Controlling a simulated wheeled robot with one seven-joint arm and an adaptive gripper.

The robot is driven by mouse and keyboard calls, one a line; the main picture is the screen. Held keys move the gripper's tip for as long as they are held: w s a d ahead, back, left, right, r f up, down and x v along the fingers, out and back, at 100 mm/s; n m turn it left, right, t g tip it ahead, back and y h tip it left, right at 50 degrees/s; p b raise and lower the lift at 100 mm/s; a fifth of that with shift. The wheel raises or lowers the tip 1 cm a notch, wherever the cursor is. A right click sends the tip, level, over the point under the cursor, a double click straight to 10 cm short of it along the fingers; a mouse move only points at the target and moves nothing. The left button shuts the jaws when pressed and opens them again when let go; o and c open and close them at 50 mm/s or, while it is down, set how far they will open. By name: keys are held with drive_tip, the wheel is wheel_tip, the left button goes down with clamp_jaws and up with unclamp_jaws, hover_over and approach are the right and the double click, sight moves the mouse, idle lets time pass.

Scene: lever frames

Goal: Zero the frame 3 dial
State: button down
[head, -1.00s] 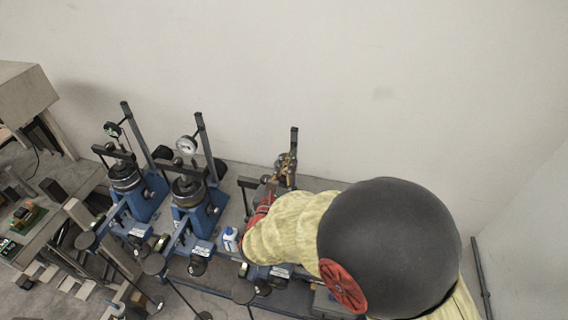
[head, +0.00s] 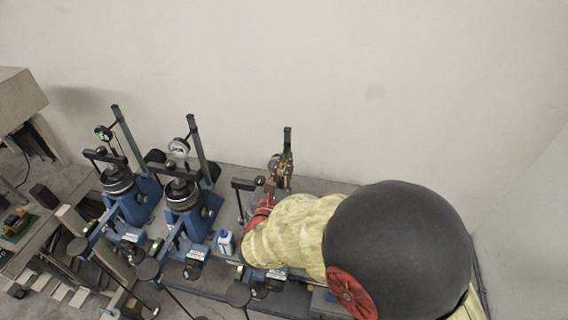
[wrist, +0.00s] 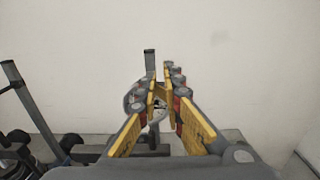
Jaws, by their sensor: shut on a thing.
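My gripper (wrist: 160,84) has its yellow-padded fingers around a small round dial (wrist: 158,113) in the wrist view. The gripper is shut on it. Only a bit of the dial's pale face shows between the fingers, so its reading cannot be made out. Behind it rises the dark upright post (wrist: 150,62) of the rightmost lever frame. In the head view my gripper (head: 280,170) is at this post (head: 287,138), and my arm hides much of that frame.
Two other blue lever frames, the left one (head: 128,205) and the middle one (head: 192,222), stand to the left, each with its own dial. A bare wall (head: 400,90) is close behind.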

drive_tip(key=shift+d+f, duration=0.1)
drive_tip(key=s, duration=0.6)
drive_tip(key=shift+a+r, duration=0.3)
drive_tip(key=shift+a, duration=0.05)
drive_tip(key=p, duration=0.2)
approach(270, 161)
drive_tip(key=shift+w+r, duration=0.7)
drive_tip(key=shift+r, duration=0.5)
drive_tip(key=w, duration=0.2)
drive_tip(key=w+d, duration=0.1)
drive_tip(key=w, duration=0.3)
drive_tip(key=shift+d+b, duration=0.4)
drive_tip(key=shift+r, duration=0.1)
